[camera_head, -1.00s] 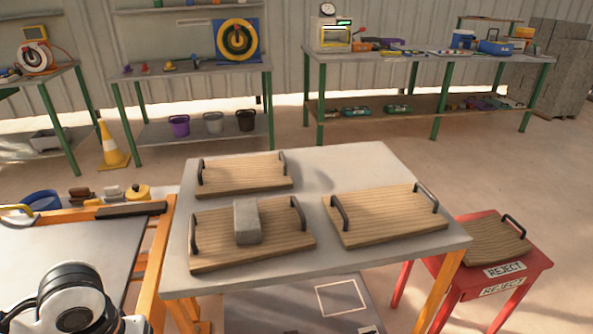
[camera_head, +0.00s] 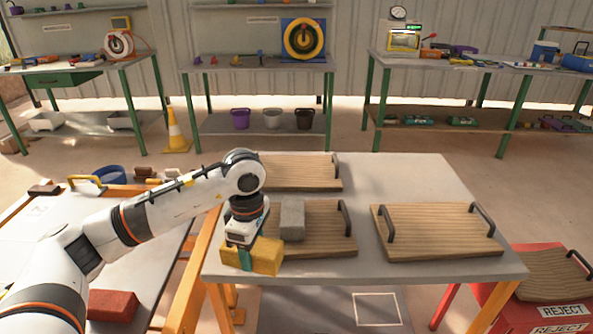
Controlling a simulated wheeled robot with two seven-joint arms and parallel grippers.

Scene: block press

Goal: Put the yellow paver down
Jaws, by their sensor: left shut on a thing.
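The yellow paver (camera_head: 266,257) is in my left gripper (camera_head: 243,254), which is shut on it. The paver is over the front left part of the near left wooden board (camera_head: 325,245), left of a grey paver (camera_head: 292,220) that lies on that board. I cannot tell whether the yellow paver touches the board or hangs just above it. My left arm hides the board's left handle and left edge. My right gripper is not in view.
The grey table (camera_head: 420,175) also bears a back board (camera_head: 300,173) and an empty right board (camera_head: 437,230), both with black handles. A red reject stand (camera_head: 520,312) is at the right. A red block (camera_head: 112,305) lies on the left bench.

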